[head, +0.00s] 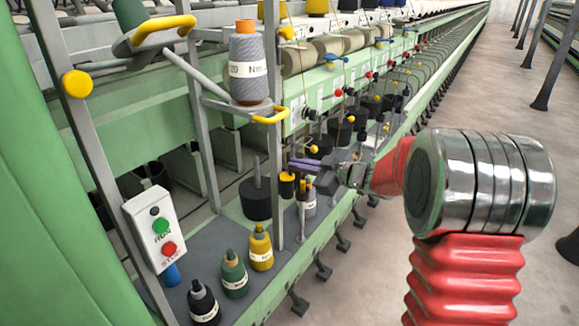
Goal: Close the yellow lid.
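No part is plainly a lid in the head view. Yellow parts near my gripper (300,165) are a short yellow-topped cylinder (287,186) and a smaller yellow piece beside it, both just below the fingertips. A yellow curved handle (270,116) sits on a grey bracket above and left of my gripper. Another yellow curved handle (163,32) is on a tilted plate at the upper left. My gripper's dark purple fingers point left and lie close to each other. Whether they touch anything is too small to tell.
A grey yarn cone (248,70) stands on the bracket. Black, green (234,275) and yellow (261,248) bobbins stand on the lower shelf. A white button box (155,230) hangs on a grey post. Open floor (380,260) lies to the right of the machine.

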